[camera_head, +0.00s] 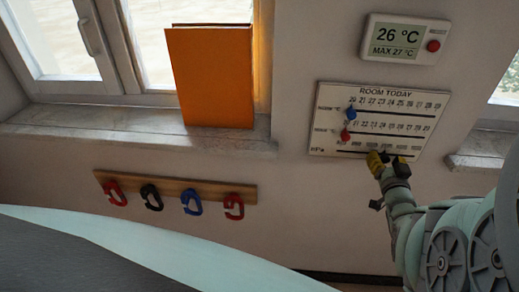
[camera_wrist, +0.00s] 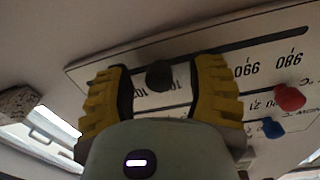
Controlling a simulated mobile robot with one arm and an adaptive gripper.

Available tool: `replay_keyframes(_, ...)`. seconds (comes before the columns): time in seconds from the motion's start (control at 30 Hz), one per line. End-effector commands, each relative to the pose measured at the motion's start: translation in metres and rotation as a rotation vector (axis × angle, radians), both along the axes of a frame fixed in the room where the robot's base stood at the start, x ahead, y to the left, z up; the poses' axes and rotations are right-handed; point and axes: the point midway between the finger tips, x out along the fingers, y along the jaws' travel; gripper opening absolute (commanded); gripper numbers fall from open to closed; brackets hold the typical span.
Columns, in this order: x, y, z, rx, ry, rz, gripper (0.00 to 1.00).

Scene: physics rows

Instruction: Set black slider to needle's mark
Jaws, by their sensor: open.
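The white ROOM TODAY board (camera_head: 425,108) on the wall has three slotted scales. The black slider (camera_wrist: 160,74) shows as a round knob on the board's bottom slot, in the wrist view. My gripper (camera_head: 388,160) is at that slot, and in the wrist view its yellow fingers (camera_wrist: 164,88) are open on either side of the knob, with gaps visible. The scale beside it reads 980, 990 and upward; figures near the knob are partly covered by the fingers. In the head view the fingers largely hide the knob. No dial with a needle is in view.
A blue slider (camera_head: 351,113) and a red slider (camera_head: 346,134) sit on the upper rows. A display (camera_head: 402,40) above reads 26 °C, MAX 27 °C, with a red button. An orange panel (camera_head: 212,78) stands on the windowsill; a hook rail (camera_head: 175,188) hangs below.

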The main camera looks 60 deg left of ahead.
Motion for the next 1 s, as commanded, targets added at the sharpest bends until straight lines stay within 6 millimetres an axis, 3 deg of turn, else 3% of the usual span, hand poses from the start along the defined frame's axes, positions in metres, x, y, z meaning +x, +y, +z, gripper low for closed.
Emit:
replay_keyframes(0.5,-0.004,-0.008,-0.002,-0.004,-0.001,-0.003,0.56)
replay_keyframes(1.0,-0.031,-0.034,-0.001,-0.001,-0.002,0.001,0.56)
